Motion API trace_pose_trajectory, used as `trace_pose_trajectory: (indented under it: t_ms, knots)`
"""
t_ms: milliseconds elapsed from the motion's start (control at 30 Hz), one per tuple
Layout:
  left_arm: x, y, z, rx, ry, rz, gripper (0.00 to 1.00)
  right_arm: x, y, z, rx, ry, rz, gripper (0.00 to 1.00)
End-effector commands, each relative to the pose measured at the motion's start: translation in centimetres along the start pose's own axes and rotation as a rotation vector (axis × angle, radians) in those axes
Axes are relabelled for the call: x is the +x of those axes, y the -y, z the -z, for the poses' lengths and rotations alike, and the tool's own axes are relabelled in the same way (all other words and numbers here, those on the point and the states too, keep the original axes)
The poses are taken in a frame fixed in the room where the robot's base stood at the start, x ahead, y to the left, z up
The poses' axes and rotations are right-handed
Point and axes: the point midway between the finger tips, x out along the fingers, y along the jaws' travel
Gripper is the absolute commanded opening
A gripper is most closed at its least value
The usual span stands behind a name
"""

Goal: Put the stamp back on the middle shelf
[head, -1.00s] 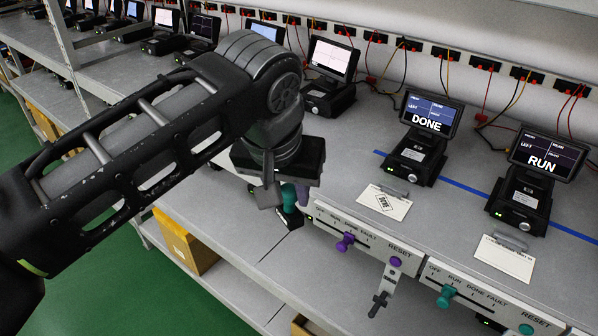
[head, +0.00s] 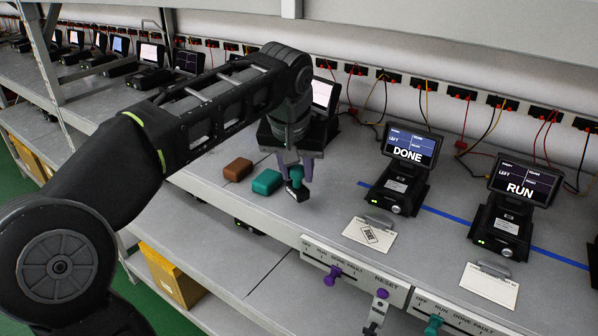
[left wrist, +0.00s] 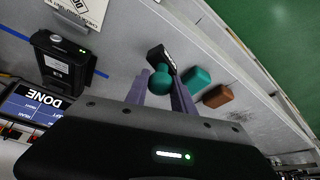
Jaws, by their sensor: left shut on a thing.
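The stamp (head: 295,182) has a teal knob handle and a black base. My left gripper (head: 297,172) is shut on its handle and holds it slightly tilted, at the shelf (head: 225,205) that carries the devices, near its front edge. I cannot tell whether the base touches the surface. In the left wrist view the stamp's teal knob (left wrist: 160,80) sits between the two purple-grey fingers (left wrist: 158,92). A teal block (head: 267,182) and a brown block (head: 238,170) lie just left of the stamp in the head view. My right gripper is not in view.
A tester reading DONE (head: 401,180) and one reading RUN (head: 515,205) stand to the right. A marked card (head: 362,238) and another card (head: 487,288) lie before them. Panels with purple (head: 332,276) and teal (head: 433,325) knobs front the shelf. A yellow box (head: 172,275) sits below.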

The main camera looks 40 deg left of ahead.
Motion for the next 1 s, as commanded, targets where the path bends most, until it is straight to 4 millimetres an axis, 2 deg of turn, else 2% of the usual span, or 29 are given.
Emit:
trace_pose_trajectory:
  t_ms: [33,200,467,733,1000]
  knots:
    - [0.1,0.0,0.8,-0.002,0.001,0.001,0.04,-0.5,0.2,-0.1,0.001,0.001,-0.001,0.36]
    - [0.6,0.0,1.5,0.000,-0.001,-0.001,0.04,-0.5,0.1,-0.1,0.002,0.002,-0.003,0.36]
    - [0.8,0.0,1.4,0.000,0.000,-0.001,0.04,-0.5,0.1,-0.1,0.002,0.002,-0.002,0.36]
    - [3.5,0.0,0.2,0.001,0.001,0.000,0.04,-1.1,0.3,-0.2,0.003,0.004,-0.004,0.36]
    - [3.9,0.0,0.1,-0.001,-0.002,-0.001,0.04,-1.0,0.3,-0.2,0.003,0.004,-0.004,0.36]
